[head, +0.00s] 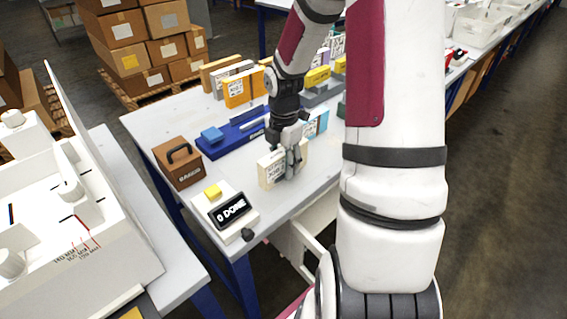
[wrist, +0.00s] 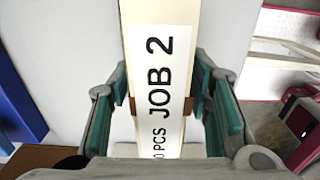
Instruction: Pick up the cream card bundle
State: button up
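My gripper (head: 290,168) points down over the bundle, with a finger on either side. In the wrist view the teal finger pads of my gripper (wrist: 161,97) are right beside the bundle's sides; whether both press on it is not clear. My gripper hides part of the bundle in the head view.
A device reading "0 DONE" (head: 231,210) and a brown box with a handle (head: 179,163) stand to the left. A blue plotter-like tray (head: 228,141) lies behind. Orange-yellow bundles (head: 240,91) stand farther back. A light blue bundle (head: 317,124) stands close behind my gripper.

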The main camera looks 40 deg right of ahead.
grip_shut()
jog(key=shift+r, duration=0.5)
jog(key=r, duration=0.2)
jog(key=r+p, duration=0.1)
jog(key=shift+s, duration=0.25)
jog(key=s+r+p, duration=0.1)
jog(key=s+p, duration=0.2)
jog(key=s, duration=1.2)
jog(key=shift+s+a+p, duration=0.15)
jog(key=shift+s+p, duration=0.15)
jog(key=shift+p, duration=0.1)
